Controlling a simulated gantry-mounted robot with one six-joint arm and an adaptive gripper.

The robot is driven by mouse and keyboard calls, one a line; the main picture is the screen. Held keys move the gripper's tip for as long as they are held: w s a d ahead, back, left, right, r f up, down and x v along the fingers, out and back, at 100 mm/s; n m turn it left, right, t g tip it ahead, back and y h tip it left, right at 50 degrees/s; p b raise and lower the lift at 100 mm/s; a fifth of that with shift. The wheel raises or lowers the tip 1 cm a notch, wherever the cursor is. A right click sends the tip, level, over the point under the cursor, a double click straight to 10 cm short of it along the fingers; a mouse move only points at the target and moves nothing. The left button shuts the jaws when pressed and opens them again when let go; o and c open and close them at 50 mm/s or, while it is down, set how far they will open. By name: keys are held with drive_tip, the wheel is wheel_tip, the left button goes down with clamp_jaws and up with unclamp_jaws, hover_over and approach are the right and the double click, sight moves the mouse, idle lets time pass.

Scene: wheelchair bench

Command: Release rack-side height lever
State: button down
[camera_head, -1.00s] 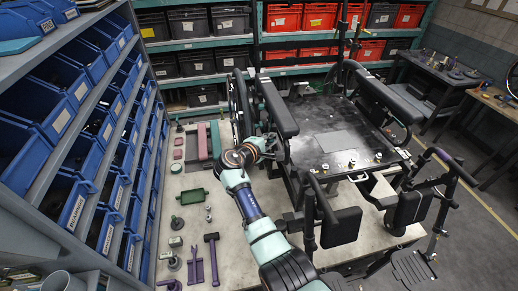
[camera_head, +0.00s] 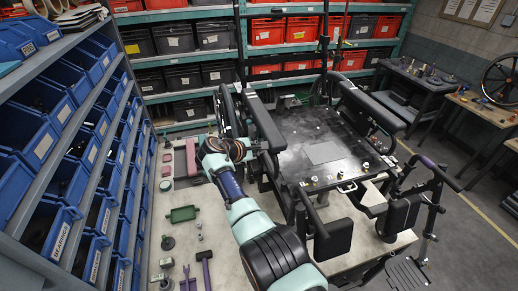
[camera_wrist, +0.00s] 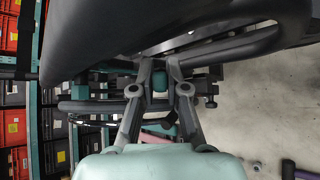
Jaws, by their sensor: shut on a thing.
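The wheelchair (camera_head: 315,150) stands on the bench with its black seat plate facing up. My gripper (camera_head: 262,148) is at its rack-side frame, below the near end of the left armrest pad (camera_head: 265,125). In the wrist view my gripper (camera_wrist: 160,77) has both fingers closed in on a small dark teal piece (camera_wrist: 159,101), which appears to be the rack-side height lever. The fingers and frame hide most of it, so its angle cannot be told. A dark pad and curved tubes pass close above the fingers.
A rack of blue bins (camera_head: 60,185) stands close on the left. Crate shelves stand behind. Footrests (camera_head: 408,272) jut out front right.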

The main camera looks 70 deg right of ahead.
drive_tip(key=c, duration=1.2)
unclamp_jaws()
drive_tip(key=shift+o, duration=0.2)
drive_tip(key=shift+a, duration=0.1)
drive_tip(key=v, duration=1.2)
drive_tip(key=shift+w+f, duration=0.1)
